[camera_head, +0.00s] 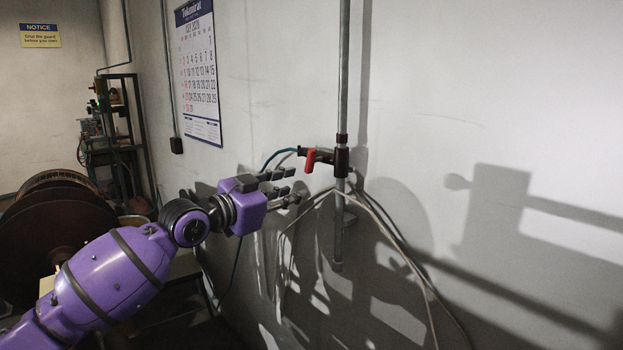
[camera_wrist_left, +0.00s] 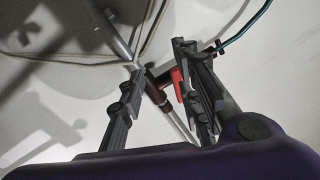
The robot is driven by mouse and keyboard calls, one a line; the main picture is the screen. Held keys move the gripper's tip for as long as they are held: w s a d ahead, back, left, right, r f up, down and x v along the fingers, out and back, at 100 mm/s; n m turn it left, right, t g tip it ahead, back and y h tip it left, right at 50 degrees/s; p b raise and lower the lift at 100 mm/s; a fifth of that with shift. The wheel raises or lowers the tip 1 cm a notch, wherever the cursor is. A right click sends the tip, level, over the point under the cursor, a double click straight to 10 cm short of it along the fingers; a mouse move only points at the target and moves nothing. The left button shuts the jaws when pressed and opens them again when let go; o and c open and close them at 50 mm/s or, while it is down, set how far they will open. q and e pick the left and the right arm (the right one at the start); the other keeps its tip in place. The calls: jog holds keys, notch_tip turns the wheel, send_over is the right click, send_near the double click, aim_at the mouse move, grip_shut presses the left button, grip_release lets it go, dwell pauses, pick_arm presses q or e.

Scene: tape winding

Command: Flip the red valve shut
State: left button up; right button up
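The red valve handle (camera_head: 310,160) sits on a dark brown fitting (camera_head: 341,161) on a vertical grey pipe against the wall. It hangs down at a slant at the fitting's left end. My left gripper (camera_head: 291,186) is just left of and slightly below the handle, with its fingers apart and nothing between them. In the left wrist view the red handle (camera_wrist_left: 177,84) shows beyond the fingers, close to the right finger; I cannot tell whether they touch. The open left gripper (camera_wrist_left: 158,80) also shows there. My right gripper is not in view.
A teal hose (camera_head: 276,156) runs left from the fitting. Pale cables (camera_head: 392,232) drape over the pipe below it. A calendar (camera_head: 199,72) hangs on the wall. A large brown reel (camera_head: 52,230) and a metal rack (camera_head: 112,130) stand at left. The wall at right is clear.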

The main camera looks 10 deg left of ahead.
aim_at(308, 160)
pick_arm(q)
jog(key=shift+r+h, duration=0.8)
jog(key=shift+r, duration=2.1)
jog(key=shift+g, duration=0.4)
jog(key=x, duration=0.4)
jog(key=p+x, duration=0.1)
jog(key=x, duration=0.2)
jog(key=shift+w+a, duration=0.25)
jog(key=shift+a, duration=0.1)
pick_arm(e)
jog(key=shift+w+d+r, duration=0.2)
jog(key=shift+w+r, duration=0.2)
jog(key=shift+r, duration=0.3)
pick_arm(q)
jog(key=shift+f, duration=0.1)
jog(key=shift+c, duration=0.2)
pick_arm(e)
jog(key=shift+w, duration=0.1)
pick_arm(q)
grip_shut()
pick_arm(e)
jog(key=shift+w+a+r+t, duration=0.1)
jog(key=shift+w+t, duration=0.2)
